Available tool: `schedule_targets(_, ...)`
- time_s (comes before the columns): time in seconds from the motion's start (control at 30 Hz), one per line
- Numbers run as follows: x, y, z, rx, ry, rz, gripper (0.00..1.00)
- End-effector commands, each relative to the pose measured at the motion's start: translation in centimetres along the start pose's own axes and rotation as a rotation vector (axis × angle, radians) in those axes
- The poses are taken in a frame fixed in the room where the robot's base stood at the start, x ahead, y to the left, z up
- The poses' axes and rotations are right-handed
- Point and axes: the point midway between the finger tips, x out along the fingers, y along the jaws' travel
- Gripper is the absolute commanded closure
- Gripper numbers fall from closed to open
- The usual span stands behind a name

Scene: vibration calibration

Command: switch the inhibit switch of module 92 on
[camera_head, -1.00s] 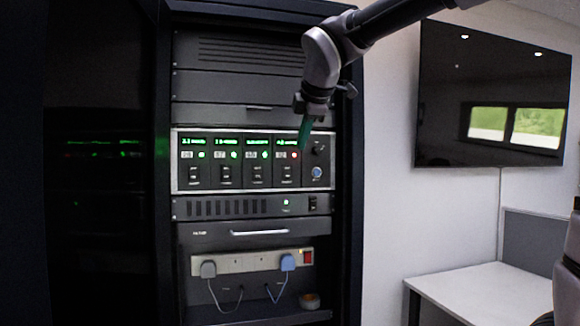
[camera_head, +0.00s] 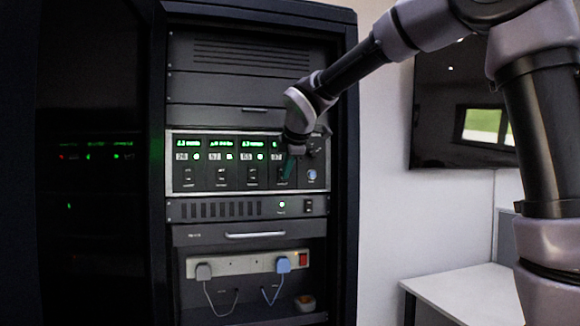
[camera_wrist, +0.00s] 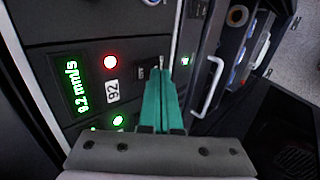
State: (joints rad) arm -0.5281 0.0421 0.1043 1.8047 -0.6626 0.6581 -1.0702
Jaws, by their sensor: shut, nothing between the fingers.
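Module 92 is the rightmost module (camera_head: 275,185) in the row of the rack unit, partly hidden by my gripper (camera_head: 288,168). In the wrist view its white label (camera_wrist: 113,91) reads 92, beside a lit red lamp (camera_wrist: 111,62) and a green display (camera_wrist: 77,88) showing about 9.2 mm/s. The inhibit switch (camera_wrist: 147,70) is a small dark part with a printed mark, close to my fingertips. My gripper's teal fingers (camera_wrist: 160,72) are closed together with nothing between them, tips at or just by the switch. I cannot tell whether they touch it, nor the switch's position.
Several similar modules (camera_head: 220,165) with green lamps stand to the left. A round blue button (camera_head: 312,175) is at right. Below are a vented unit (camera_head: 235,210), a drawer with handle (camera_head: 255,235) and a power strip (camera_head: 245,265) with plugs. A white desk (camera_head: 465,290) stands right.

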Motion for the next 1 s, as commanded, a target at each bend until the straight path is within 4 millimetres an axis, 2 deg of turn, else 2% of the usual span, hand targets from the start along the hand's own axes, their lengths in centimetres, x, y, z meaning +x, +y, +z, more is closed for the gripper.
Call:
schedule_targets(0.43,0.48,0.38,-0.01,0.000,0.000,0.000,1.00)
schedule_targets(0.53,1.11,0.46,0.01,0.000,0.000,-0.002,1.00)
schedule_targets(1.0,0.59,1.06,0.01,0.000,0.000,0.001,1.00)
